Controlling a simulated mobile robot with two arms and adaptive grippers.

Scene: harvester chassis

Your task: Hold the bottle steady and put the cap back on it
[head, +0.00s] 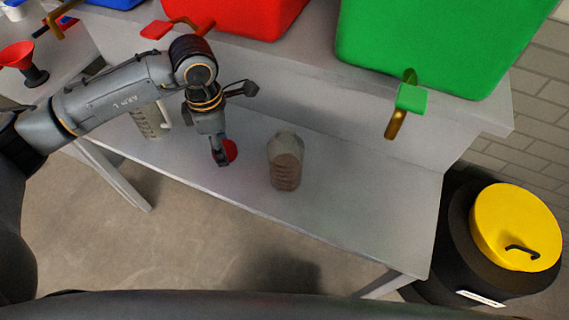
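A translucent bottle with brownish contents (286,162) stands upright on the grey bench, near its front edge, with no cap visible on its top. My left gripper (224,154) points down, to the left of the bottle and apart from it. It appears shut on a round red cap (231,150), which shows on edge at the fingertips. One finger hides part of the cap. My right gripper is not in view.
A measuring jug (152,122) stands on the bench (370,215) behind my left arm. Red (245,12) and green (445,45) containers with taps sit on the shelf above. A red funnel (17,56) is at far left. A yellow-lidded black drum (515,228) stands right. The bench right of the bottle is clear.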

